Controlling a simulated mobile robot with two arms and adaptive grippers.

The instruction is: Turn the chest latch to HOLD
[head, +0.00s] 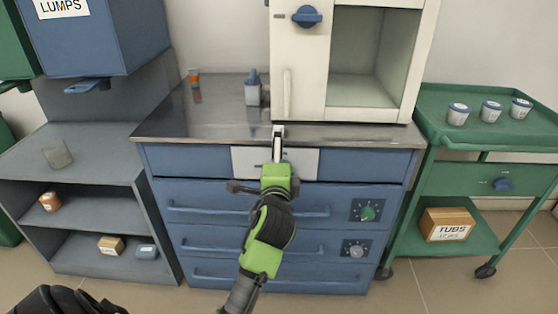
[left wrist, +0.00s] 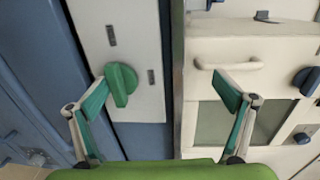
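The chest is a blue drawer unit (head: 230,190) with a steel top, and a white panel (head: 306,162) is at the top of its front. The left wrist view shows a green latch knob (left wrist: 121,85) on this white panel (left wrist: 138,108), beside two dark marks too small to read. The knob's grip runs roughly up and down in that view. My left gripper (head: 277,152) is in front of the panel and hides the knob in the head view. In the left wrist view the gripper (left wrist: 162,95) is wide open and empty, with the knob near its left finger.
The white furnace (head: 308,65) with a blue knob (head: 307,16) stands on the steel top. A blue-lidded bottle (head: 252,88) and a small orange-capped vial (head: 194,77) stand left of it. A green cart (head: 480,145) is at right, grey shelves (head: 85,170) at left.

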